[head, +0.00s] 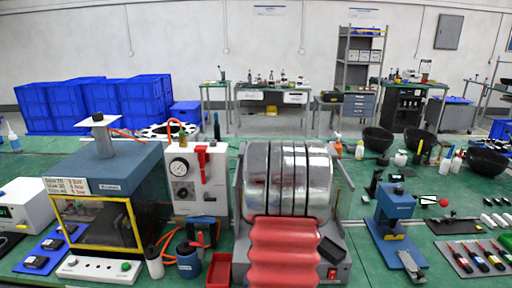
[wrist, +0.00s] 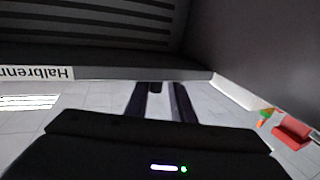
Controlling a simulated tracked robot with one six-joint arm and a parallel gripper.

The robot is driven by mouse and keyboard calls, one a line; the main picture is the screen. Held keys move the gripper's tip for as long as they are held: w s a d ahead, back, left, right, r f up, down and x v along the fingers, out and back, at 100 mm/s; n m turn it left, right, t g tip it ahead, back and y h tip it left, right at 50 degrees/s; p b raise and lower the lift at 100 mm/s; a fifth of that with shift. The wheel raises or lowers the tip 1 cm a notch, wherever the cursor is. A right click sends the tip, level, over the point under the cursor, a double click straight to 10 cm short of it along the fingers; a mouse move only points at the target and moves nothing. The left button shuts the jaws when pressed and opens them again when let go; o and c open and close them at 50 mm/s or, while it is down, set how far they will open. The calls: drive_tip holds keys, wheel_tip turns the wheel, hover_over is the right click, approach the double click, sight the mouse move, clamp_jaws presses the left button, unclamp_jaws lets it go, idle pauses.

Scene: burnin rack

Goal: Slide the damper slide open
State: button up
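A blue-topped oven (head: 110,168) with a yellow-framed window stands at the left of the bench in the head view. On its roof, a flat white plate with a black knob (head: 98,118) sits on a short stub; it looks like the damper slide, but I cannot tell how far open it is. My gripper (wrist: 159,90) shows in the wrist view as two dark fingers, apart, with pale floor between them. A small dark piece shows between the fingertips; I cannot tell what it is. My gripper does not show in the head view.
A gauge box (head: 195,185) stands right of the oven, then a silver drum machine (head: 290,175) with a red wavy front. A blue press (head: 395,215) stands further right. In the wrist view, a dark grey wall with a label (wrist: 35,73) and a red item (wrist: 292,131) show.

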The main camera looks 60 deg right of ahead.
drive_tip(key=shift+o, duration=1.2)
drive_tip(key=shift+s, duration=0.1)
drive_tip(key=shift+s, duration=0.1)
drive_tip(key=v, duration=1.3)
drive_tip(key=shift+s+a, duration=0.15)
drive_tip(key=shift+a, duration=0.1)
